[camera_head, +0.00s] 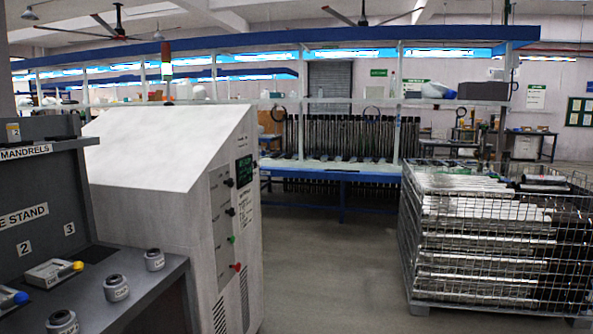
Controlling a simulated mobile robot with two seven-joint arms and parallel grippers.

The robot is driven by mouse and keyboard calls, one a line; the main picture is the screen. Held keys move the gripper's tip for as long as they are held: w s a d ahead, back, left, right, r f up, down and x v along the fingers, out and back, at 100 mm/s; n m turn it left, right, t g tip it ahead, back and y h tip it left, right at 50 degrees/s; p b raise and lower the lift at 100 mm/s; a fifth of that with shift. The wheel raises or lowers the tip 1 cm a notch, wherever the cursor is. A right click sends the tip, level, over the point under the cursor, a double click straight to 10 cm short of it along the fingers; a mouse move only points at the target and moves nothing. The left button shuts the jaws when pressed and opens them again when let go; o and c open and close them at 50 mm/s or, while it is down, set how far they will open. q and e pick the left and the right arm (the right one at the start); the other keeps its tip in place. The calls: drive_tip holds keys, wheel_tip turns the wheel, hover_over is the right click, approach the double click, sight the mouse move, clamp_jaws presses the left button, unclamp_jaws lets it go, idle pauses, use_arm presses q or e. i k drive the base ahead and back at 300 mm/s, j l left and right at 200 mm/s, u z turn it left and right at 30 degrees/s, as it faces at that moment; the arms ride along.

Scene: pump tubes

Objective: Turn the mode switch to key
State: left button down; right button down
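A white machine cabinet (165,190) with a sloped top stands left of centre. Its narrow side panel (227,225) faces right and is seen at a steep angle. The panel carries a small dark display with green text (244,170), an upper black knob (229,183), a lower black knob (231,212), a green button (231,239) and a red button (237,267). The labels are too small to read, so I cannot tell which knob is the mode switch or how it is set. Neither of my grippers is in view.
A wire cage (410,250) of shiny metal tubes stands at the right. Open floor (335,270) lies between cabinet and cage. A blue workbench (340,176) is behind.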

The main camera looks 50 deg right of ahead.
sight(232, 212)
drive_tip(key=l+z, duration=0.4)
drive_tip(key=l, duration=1.1)
drive_tip(key=i+l+z, duration=0.15)
drive_tip(key=l, duration=1.2)
drive_tip(key=i+z, duration=0.05)
